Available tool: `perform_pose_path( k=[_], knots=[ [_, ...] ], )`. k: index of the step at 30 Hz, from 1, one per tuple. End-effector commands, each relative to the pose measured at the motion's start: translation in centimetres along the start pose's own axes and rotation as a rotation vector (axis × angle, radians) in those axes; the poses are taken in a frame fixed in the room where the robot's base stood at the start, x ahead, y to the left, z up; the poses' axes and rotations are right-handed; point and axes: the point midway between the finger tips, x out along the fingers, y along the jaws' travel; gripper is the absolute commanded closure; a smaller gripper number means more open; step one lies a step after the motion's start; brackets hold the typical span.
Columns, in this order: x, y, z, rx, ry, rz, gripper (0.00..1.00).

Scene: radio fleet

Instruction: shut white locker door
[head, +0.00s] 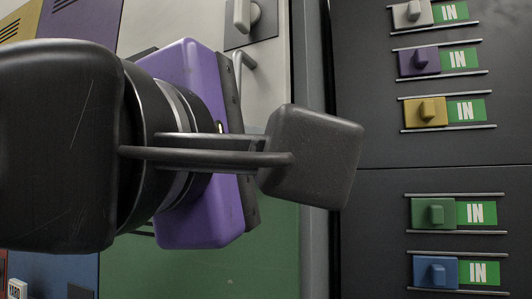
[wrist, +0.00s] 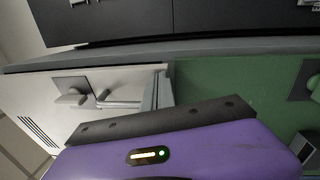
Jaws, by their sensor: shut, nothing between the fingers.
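The white locker door (head: 150,28) is at the upper middle of the head view, partly hidden behind my arm. It fills the left of the wrist view (wrist: 40,85). It looks about flush with the grey locker frame, with no clear gap showing. Its pale handle (head: 242,14) sits on a grey plate, and it also shows in the wrist view (wrist: 72,98). My gripper (head: 245,62) is shut and empty, in front of the door below the handle. In the wrist view its fingers (wrist: 160,84) lie right of the handle; contact with the door cannot be told.
A green door (head: 270,245) lies below the white one. Purple and yellow doors (head: 80,22) are at the left, and a blue door (head: 60,272) is lower left. A dark cabinet (head: 365,190) with several coloured slots marked IN stands at the right.

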Motion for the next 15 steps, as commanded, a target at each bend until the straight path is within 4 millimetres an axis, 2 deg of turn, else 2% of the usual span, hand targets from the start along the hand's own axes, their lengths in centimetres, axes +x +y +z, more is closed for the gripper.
perform_pose_path(
  k=[6, 15],
  knots=[
    [0.74, -0.11, 0.01, 0.002, 0.000, 0.000, 1.00],
    [0.83, -0.09, 0.01, 0.001, -0.001, 0.000, 1.00]
  ],
)
